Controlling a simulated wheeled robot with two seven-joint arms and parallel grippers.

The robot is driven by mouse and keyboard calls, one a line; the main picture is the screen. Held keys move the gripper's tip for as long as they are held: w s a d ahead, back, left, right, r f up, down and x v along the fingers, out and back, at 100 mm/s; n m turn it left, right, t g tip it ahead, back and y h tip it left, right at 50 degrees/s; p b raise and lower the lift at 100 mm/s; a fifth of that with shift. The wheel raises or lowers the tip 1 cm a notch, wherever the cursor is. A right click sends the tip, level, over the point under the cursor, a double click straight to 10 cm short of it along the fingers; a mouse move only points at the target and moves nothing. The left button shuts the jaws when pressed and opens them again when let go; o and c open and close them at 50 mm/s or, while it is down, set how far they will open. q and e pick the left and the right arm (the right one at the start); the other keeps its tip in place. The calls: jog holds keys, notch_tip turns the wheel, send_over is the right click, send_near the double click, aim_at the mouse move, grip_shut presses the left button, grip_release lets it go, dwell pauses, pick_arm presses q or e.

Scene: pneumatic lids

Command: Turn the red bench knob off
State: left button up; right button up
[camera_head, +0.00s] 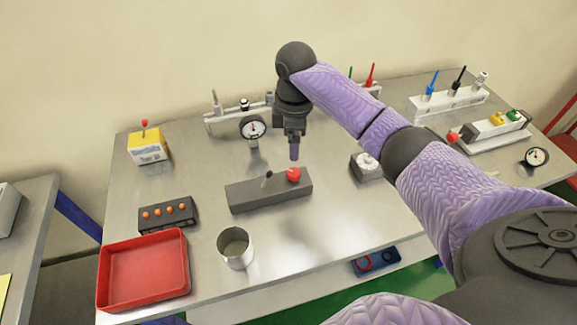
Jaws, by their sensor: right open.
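The red knob (294,174) sits on the right part of a dark grey block (268,193) in the middle of the bench. A small black lever stands on the same block, left of the knob. My right gripper (295,155) points down just above the red knob, with a small gap showing between them. It is open and holds nothing that I can see. My left gripper is not in the picture.
A red tray (143,270), a metal cup (235,248) and a black box with orange buttons (168,214) stand front left. A yellow box (149,146) and a gauge (253,128) stand behind. A white-knobbed block (366,166) is to the right.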

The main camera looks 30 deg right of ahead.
aim_at(294, 172)
notch_tip(294, 172, down, 9)
jog(key=shift+r+b, duration=0.1)
jog(key=shift+b, duration=1.15)
jog(key=shift+f, duration=0.45)
grip_shut()
